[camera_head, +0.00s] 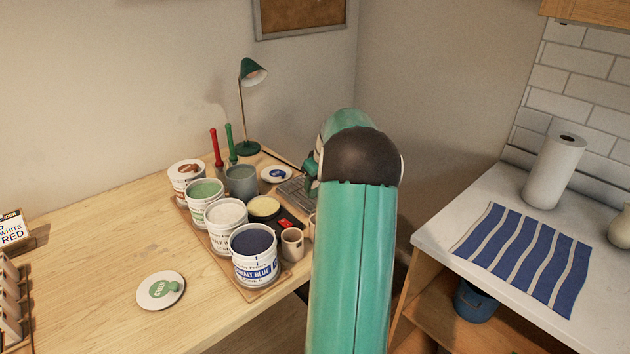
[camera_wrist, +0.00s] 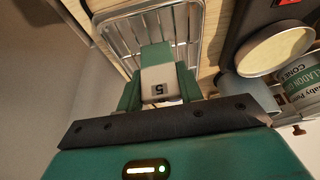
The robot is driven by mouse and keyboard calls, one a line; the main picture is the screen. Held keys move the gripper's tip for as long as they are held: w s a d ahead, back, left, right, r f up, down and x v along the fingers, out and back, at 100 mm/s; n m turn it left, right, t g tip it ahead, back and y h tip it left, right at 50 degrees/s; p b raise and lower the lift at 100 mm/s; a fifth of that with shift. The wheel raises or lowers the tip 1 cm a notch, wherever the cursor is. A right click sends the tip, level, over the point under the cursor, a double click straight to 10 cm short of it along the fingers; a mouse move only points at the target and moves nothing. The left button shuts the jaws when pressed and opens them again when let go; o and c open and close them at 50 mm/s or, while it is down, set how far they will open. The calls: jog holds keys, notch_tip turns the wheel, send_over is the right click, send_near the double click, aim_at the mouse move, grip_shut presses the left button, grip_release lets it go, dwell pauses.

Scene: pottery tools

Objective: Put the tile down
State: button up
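A tile (camera_wrist: 157,72), green at one end and pale at the other, with a small label reading 5, shows in the wrist view. My gripper (camera_wrist: 159,84) has a green finger against each side of it and is shut on it. A wire rack (camera_wrist: 112,36) lies beyond and under the tile. I cannot tell whether the tile touches it. In the head view the rack (camera_head: 294,187) shows at the right side of the table, partly behind my arm. My arm hides the tile and most of my gripper there.
Several glaze tubs, such as the cobalt blue tub (camera_head: 254,267), crowd a wooden tray left of my arm. A mug (camera_head: 292,245) stands beside them. A green lamp (camera_head: 248,148) stands behind. The wooden table (camera_head: 100,250) has clear room at left.

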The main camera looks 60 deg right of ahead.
jog(key=o, duration=0.4)
jog(key=shift+o, duration=0.2)
jog(key=v, duration=1.2)
jog(key=w+a+r+n, duration=0.1)
jog(key=w+a+r, duration=0.1)
jog(key=a, duration=0.9)
jog(key=w+a+r, duration=0.1)
jog(key=a+r, duration=0.2)
jog(key=a, duration=0.7)
jog(key=w+a+r+n, duration=0.1)
jog(key=w+a+r, duration=0.1)
jog(key=a, duration=0.9)
jog(key=s+a+f, duration=0.2)
jog(key=s+a, duration=0.5)
jog(key=a, duration=0.3)
jog(key=s+a+f+n+t+y, duration=0.1)
jog(key=s+a+f, duration=0.2)
jog(key=s+a, duration=0.4)
jog(key=a, duration=0.4)
jog(key=shift+s+a+f, duration=0.15)
jog(key=shift+a+f, duration=0.2)
